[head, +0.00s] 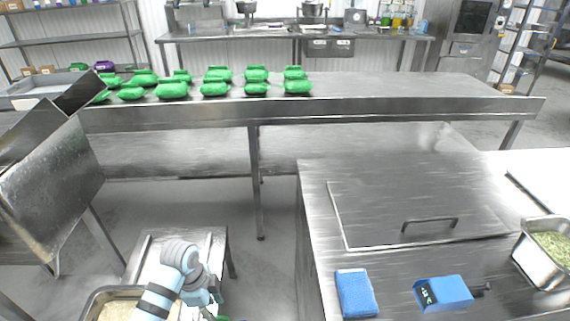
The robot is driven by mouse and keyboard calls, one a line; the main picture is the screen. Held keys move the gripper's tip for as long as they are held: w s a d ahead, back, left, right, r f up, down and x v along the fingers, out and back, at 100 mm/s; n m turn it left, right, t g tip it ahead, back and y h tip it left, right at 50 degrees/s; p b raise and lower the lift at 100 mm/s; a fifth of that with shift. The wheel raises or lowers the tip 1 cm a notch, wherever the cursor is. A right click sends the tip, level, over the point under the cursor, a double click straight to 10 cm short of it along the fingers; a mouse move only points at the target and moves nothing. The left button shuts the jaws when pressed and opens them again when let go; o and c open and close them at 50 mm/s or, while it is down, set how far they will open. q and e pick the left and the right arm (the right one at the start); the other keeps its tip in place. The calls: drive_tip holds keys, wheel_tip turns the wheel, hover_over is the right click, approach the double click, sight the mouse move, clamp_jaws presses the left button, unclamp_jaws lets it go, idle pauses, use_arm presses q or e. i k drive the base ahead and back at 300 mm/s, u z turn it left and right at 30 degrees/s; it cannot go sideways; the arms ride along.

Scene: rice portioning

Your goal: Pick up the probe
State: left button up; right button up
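The probe (443,293) is a blue box-shaped device with a small dark display on its left side and a short black part at its right end. It lies on the steel counter (310,215) at the lower right, with no gripper near it. My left arm shows at the bottom left, over a low steel stand. The end of my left gripper (212,298) is small and partly cut off by the bottom edge, so its fingers cannot be made out. My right gripper is not in view.
A steel pan of green contents (541,252) stands at the right. A lid with a handle (429,222) is behind the probe. Several green bags (214,88) sit on the back table. A tray (93,298) is at bottom left.

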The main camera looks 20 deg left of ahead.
sight(437, 294)
drive_tip(key=k, duration=1)
